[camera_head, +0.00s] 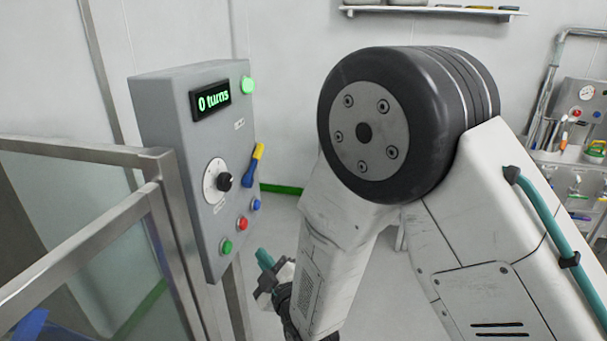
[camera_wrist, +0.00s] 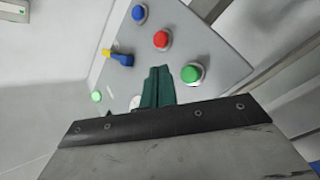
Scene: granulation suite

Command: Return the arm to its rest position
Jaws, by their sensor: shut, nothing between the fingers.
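My arm fills the right half of the head view, bent at a large dark joint. My gripper (camera_head: 265,262) is low in the head view, just right of the lower part of a grey control panel (camera_head: 165,130). In the wrist view, my gripper's teal fingers (camera_wrist: 158,88) are together and empty, in front of the panel face (camera_wrist: 210,45). The green button (camera_wrist: 192,74) shows just right of the fingertips, with the red button (camera_wrist: 161,39) and blue button (camera_wrist: 139,13) beyond. I cannot tell whether the fingertips touch the panel.
The panel has a display (camera_head: 210,101) reading "0 turns", a lit green lamp (camera_head: 248,85), a black knob (camera_head: 223,181) and a yellow-and-blue switch (camera_head: 253,165). A metal-framed glass barrier (camera_head: 150,160) stands at left. A wall shelf (camera_head: 430,11) and equipment rack (camera_head: 575,150) are behind.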

